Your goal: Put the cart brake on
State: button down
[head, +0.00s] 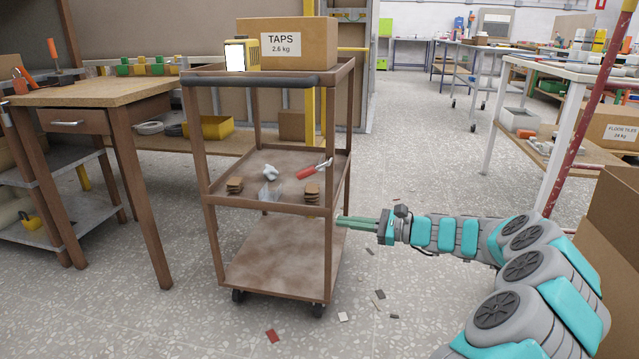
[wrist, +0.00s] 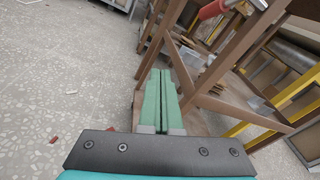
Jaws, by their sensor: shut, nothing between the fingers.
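The brown cart (head: 268,82) stands in the middle of the head view, with three levels and dark casters at its feet. One front caster (head: 318,309) shows under the right front leg, and another (head: 238,295) under the left. I cannot make out a brake lever on either. My gripper (head: 340,221) is shut and empty, its green fingers pointing left at the cart's right side, between the middle and bottom shelves. In the wrist view the closed fingers (wrist: 160,75) point toward the brown cart frame (wrist: 215,60). I cannot tell whether they touch it.
A box marked TAPS (head: 285,45) and a yellow lamp (head: 241,55) sit on the cart top. A wooden workbench (head: 100,92) stands left.

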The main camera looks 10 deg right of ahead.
aim_at(312, 170)
jog(key=w+d+r+m+t+y, duration=0.1)
jog(key=w+d+m+y, duration=0.1)
jog(key=d+m+y, duration=0.3)
jog(key=w+a+r, duration=0.3)
jog(key=a, duration=0.2)
jog(key=w+a+r+m+h+b, duration=0.1)
jog(key=w+a+r, duration=0.1)
jog(key=a, duration=0.4)
jog(key=shift+w+a+r, duration=0.2)
jog(key=shift+w+r, duration=0.2)
jog(key=shift+r, duration=0.1)
jog(key=shift+r, duration=0.1)
